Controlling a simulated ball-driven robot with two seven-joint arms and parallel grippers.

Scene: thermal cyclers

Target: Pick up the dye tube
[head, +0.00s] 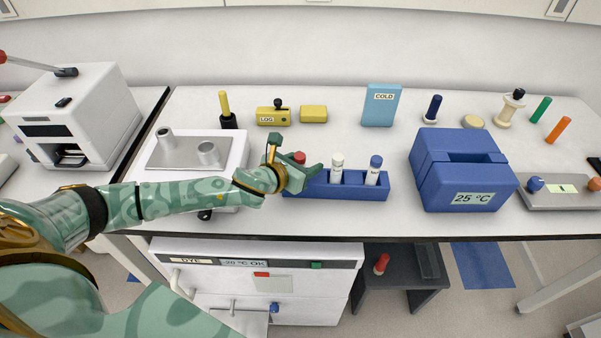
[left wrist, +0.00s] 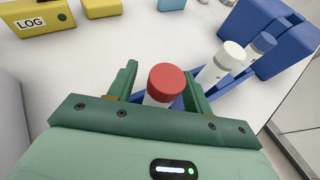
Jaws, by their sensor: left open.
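A blue rack (head: 345,190) on the bench holds tubes with a red cap (head: 300,157), a white cap (head: 337,160) and a blue cap (head: 375,162). No readable label shows which is the dye tube. My left gripper (head: 296,156) is open at the rack's left end. In the left wrist view, the red-capped tube (left wrist: 165,80) stands upright between the open fingers, with the white-capped tube (left wrist: 229,55) and blue-capped tube (left wrist: 262,44) beyond the right finger. The red-capped tube's lower part is hidden by the gripper. My right gripper is out of view.
A white block with metal cups (head: 172,182) stands left of the rack, under my left arm. A blue "25 °C" box (head: 465,190) stands right. Behind are a yellow LOG block (head: 268,118) and a blue COLD box (head: 381,108). A unit labelled DYE (head: 255,255) is below the bench.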

